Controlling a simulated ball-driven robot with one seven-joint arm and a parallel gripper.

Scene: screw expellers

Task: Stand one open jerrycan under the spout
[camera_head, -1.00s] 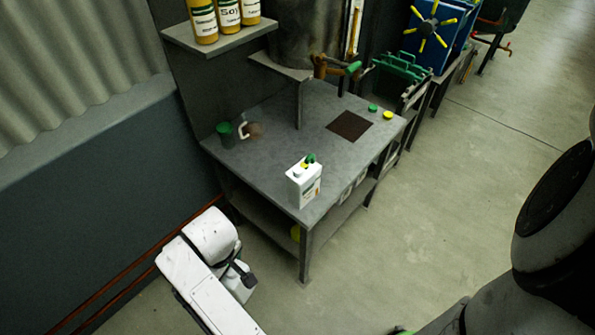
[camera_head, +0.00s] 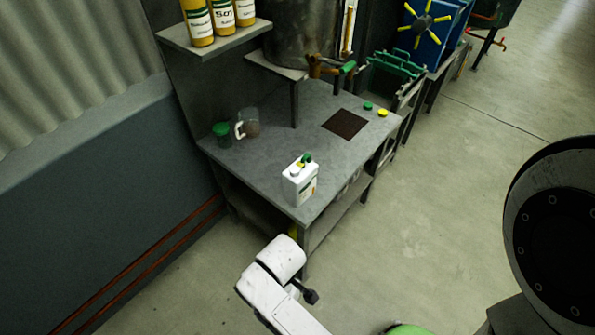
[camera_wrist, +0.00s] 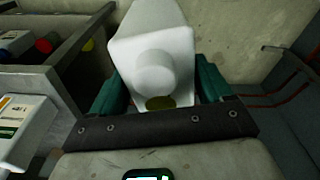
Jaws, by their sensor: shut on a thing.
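A white jerrycan (camera_head: 300,184) with a green-and-white label stands upright near the front corner of the workbench. A green part shows at its top; I cannot tell whether it is open. In the wrist view, my gripper (camera_wrist: 160,95) is shut around a white body (camera_wrist: 160,45), probably another jerrycan, with a round neck-like part facing the camera and a yellowish patch below it. This lies off the bench, beside its edge. In the head view my gripper is hidden by my arm. The brown spout (camera_head: 322,66) with a green handle juts over the bench near a dark square (camera_head: 345,124).
A clear jug (camera_head: 247,124) and a green cup (camera_head: 222,134) stand at the bench's left. A green cap (camera_head: 368,105) and a yellow cap (camera_head: 383,113) lie at its right edge. Bottles (camera_head: 198,22) stand on the shelf above. The bench (camera_head: 260,165) middle is clear.

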